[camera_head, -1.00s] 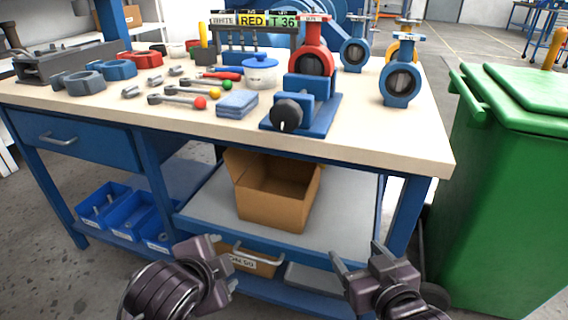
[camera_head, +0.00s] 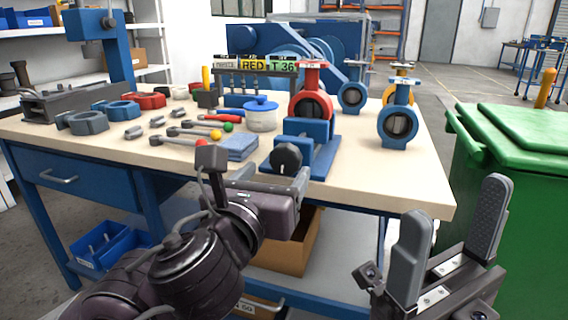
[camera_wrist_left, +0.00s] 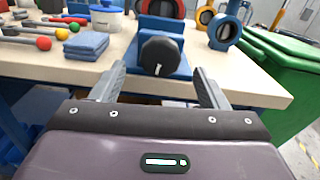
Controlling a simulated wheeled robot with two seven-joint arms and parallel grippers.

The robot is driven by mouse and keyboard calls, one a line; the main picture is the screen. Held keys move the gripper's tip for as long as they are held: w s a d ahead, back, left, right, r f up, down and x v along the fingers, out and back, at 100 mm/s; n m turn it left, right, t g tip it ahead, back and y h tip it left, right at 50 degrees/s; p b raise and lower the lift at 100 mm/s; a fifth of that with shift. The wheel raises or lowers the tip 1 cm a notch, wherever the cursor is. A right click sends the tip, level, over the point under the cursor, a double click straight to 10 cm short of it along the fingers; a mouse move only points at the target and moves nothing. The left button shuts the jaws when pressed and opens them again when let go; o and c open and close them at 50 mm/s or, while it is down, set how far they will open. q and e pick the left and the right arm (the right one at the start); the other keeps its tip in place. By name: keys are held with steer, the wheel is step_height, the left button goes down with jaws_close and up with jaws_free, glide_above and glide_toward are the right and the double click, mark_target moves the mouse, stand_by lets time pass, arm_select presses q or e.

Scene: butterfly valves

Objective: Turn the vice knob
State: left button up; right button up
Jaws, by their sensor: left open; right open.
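The black vice knob (camera_head: 286,157) is on the front of the blue vice (camera_head: 318,160) near the bench's front edge. A white mark on the knob's face points down in the left wrist view (camera_wrist_left: 160,55). The vice holds a red butterfly valve (camera_head: 311,104). My left gripper (camera_head: 258,180) is open in front of the bench, just below and short of the knob. In the left wrist view its fingers (camera_wrist_left: 158,88) stand apart, with the knob ahead between them and not touched. My right gripper (camera_head: 450,245) is open and empty, in front of the bench's right corner.
A folded blue cloth (camera_head: 239,147) and a white pot with blue lid (camera_head: 261,115) lie left of the vice. Blue valves (camera_head: 397,124) stand to its right. A green bin (camera_head: 515,170) stands right of the bench. A cardboard box (camera_head: 285,255) sits on the lower shelf.

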mark_target(283, 163)
arm_select(q)
steer(key=x, duration=0.5)
steer(key=shift+w+d+b, duration=0.1)
steer(key=shift+b, duration=0.2)
steer(key=c, duration=1)
